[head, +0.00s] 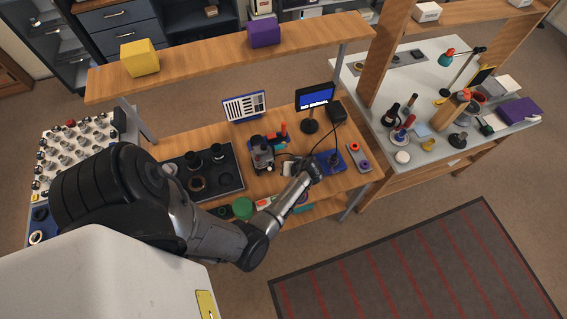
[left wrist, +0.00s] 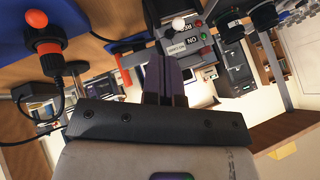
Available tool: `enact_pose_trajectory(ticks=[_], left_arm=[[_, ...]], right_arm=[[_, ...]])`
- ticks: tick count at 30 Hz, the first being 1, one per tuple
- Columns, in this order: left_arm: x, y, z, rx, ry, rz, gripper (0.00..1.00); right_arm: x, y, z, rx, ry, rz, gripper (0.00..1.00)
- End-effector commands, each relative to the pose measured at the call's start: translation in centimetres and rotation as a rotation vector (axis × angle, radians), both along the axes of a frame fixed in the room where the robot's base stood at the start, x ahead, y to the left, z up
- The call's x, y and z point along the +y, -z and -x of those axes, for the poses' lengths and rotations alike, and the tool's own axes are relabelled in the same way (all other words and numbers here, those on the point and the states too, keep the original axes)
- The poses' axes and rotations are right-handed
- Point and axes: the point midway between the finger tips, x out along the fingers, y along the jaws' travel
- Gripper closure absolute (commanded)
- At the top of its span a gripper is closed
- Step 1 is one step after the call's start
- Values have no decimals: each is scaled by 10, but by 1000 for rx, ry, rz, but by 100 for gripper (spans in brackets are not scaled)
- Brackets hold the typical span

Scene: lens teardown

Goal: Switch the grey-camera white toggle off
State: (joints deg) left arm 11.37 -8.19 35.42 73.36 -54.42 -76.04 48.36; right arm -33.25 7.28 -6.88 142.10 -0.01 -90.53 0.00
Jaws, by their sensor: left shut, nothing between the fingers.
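In the left wrist view a grey box (left wrist: 181,45) bears upside-down lettering reading ON. A white round-tipped toggle (left wrist: 179,23) stands out from it, with a red and a green spot beside it. My left gripper (left wrist: 165,62) has its fingers shut together with nothing between them. The fingertips are close to the box and below the toggle in the picture; whether they touch cannot be told. In the head view my left gripper (head: 314,168) is over the right part of the wooden bench. The toggle cannot be made out there. My right gripper is not in view.
On the bench are a dark microscope-like device (head: 262,154), a small monitor (head: 315,97), a blue stand (head: 336,163) and a black tray (head: 228,190) with lens parts. An orange-topped black part (left wrist: 47,48) with a cable shows in the wrist view. A wooden shelf (head: 205,62) spans behind.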

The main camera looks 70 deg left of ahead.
Motion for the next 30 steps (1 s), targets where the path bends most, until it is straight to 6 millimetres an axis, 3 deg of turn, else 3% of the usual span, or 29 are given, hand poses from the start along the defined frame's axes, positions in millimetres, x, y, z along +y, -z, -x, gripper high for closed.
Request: enact_pose_trajectory(ticks=[7, 30], left_arm=[[-12, -16, -1, 0, -1, -1, 100], [-13, -17, -1, 0, -1, -1, 100]], right_arm=[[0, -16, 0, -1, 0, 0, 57], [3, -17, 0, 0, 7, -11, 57]])
